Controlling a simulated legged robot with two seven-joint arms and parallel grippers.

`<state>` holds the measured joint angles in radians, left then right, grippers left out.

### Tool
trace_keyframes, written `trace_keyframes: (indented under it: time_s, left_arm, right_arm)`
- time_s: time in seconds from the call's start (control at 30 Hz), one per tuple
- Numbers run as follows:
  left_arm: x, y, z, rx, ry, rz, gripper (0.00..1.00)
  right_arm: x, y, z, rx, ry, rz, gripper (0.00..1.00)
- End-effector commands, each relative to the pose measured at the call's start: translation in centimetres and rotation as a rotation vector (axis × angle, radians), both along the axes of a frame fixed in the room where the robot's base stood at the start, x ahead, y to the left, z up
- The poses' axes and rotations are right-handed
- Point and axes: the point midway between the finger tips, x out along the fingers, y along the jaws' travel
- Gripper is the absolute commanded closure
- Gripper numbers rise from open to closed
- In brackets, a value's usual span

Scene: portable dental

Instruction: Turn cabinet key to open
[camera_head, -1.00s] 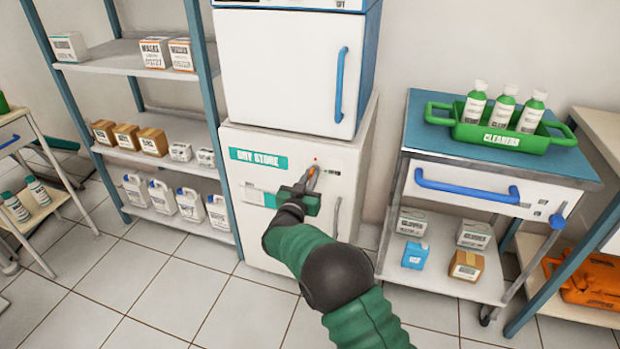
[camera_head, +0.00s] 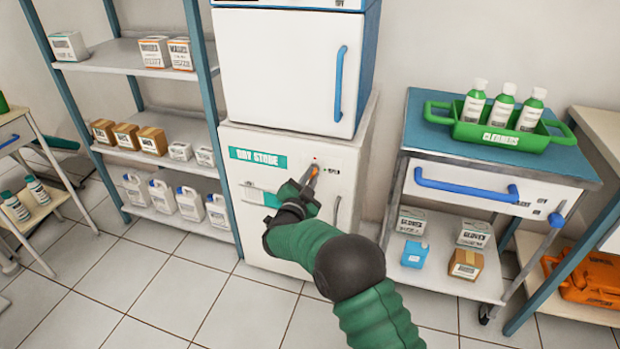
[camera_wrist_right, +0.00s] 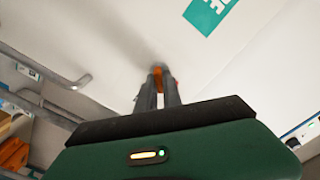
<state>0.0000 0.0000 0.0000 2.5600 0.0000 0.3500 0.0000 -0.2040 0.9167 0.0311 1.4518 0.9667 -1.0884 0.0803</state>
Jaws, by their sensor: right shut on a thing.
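The white cabinet (camera_head: 262,228) with a teal label stands in the middle of the head view, its door closed. My right gripper (camera_head: 312,177) is at the upper right of its front, shut on the orange key (camera_wrist_right: 157,76). In the wrist view, the two dark fingers close around the key against the white front. The key shows only as a small orange piece between the fingertips, and its lock is hidden. The gripper body is tilted. A grey door handle (camera_head: 336,211) is just below and right of the gripper. My left gripper is not in view.
A white unit with a blue handle (camera_head: 339,85) sits on the cabinet. A shelf rack (camera_head: 130,62) stands close on the left. A trolley (camera_head: 420,135) with a green tray (camera_head: 470,133) stands on the right. Tiled floor in front is clear.

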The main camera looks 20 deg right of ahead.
Motion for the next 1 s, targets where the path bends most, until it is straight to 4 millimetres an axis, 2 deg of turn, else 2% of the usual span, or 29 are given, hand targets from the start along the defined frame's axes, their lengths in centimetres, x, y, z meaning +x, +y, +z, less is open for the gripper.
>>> trace_keyframes:
  time_s: [0.6,1.0]
  left_arm:
    - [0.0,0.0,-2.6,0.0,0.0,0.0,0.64]
    - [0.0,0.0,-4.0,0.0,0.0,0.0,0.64]
  right_arm:
    - [-0.1,0.0,-0.7,0.478,-0.316,0.001,1.0]
    - [-0.1,0.0,-0.8,0.679,-0.45,0.0,1.0]
